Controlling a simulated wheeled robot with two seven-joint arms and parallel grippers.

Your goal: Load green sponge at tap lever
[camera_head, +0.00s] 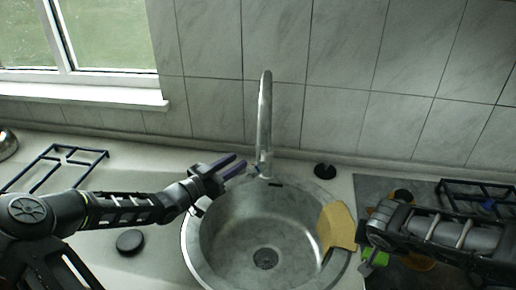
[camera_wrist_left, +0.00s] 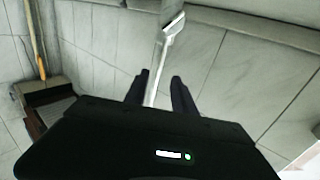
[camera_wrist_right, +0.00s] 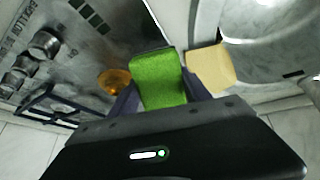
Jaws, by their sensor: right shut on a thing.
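The green sponge (camera_wrist_right: 158,80) is between the fingers of my right gripper (camera_wrist_right: 160,98), which is shut on it. In the head view the sponge (camera_head: 375,257) shows under the right gripper, right of the sink. The chrome tap (camera_head: 265,120) stands upright behind the sink; its lever is hard to make out near the base. My left gripper (camera_head: 237,168) is open and empty, its purple-grey fingertips just left of the tap's base. In the left wrist view the tap (camera_wrist_left: 160,60) appears between the fingers; I cannot tell whether they touch it.
A tan cloth-like piece (camera_head: 338,226) lies over the right rim of the round steel sink (camera_head: 215,240). A black plug (camera_head: 325,170) sits behind the sink. A black disc (camera_head: 130,241) lies on the left counter. A hob grate (camera_head: 480,195) is at right.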

